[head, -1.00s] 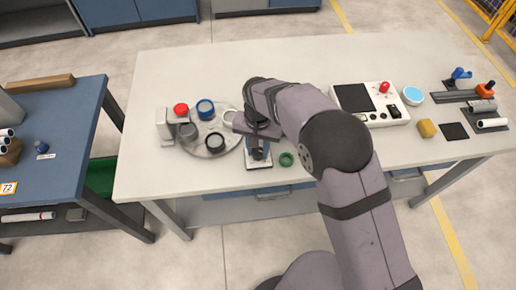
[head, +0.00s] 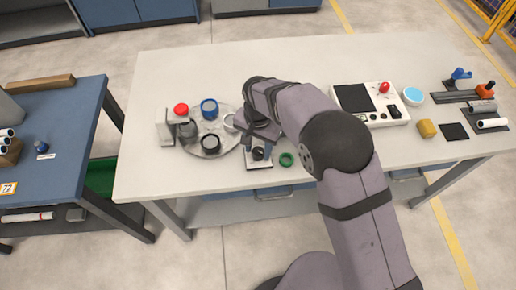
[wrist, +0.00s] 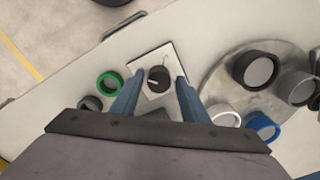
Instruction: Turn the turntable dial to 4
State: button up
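The turntable dial (wrist: 158,79) is a round black knob with a pale mark on a white plate (wrist: 172,57). In the head view the dial (head: 258,153) is just below my gripper (head: 258,146), partly hidden. In the wrist view my gripper (wrist: 160,76) has its two blue fingers spread, one on each side of the knob, with gaps showing. I cannot read the numbers on the plate. The grey round turntable (head: 211,128) is left of the dial and carries several cups and rings; it also shows in the wrist view (wrist: 222,86).
A green ring (head: 286,160) lies just right of the dial plate. A white control panel (head: 372,122) with a red button is further right. The table's front left is clear.

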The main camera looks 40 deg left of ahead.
aim_at(258, 151)
jog(key=shift+d, duration=0.1)
jog(key=shift+r+b, duration=0.95)
jog(key=shift+r, duration=2.7)
jog(key=w+d+r+m, duration=0.1)
jog(key=w+d, duration=0.3)
jog(key=d, duration=0.9)
jog(key=w+d+r, duration=0.2)
jog(key=w+d, duration=0.1)
jog(key=d, duration=1.1)
jog(key=s+d+f, duration=0.1)
jog(key=s+d, duration=0.4)
jog(key=d, duration=0.3)
jog(key=s+d+f+m, duration=0.1)
jog(key=s+d, duration=0.5)
jog(key=d, duration=0.3)
jog(key=shift+s+d+f+p, duration=0.15)
jog(key=shift+p, duration=0.2)
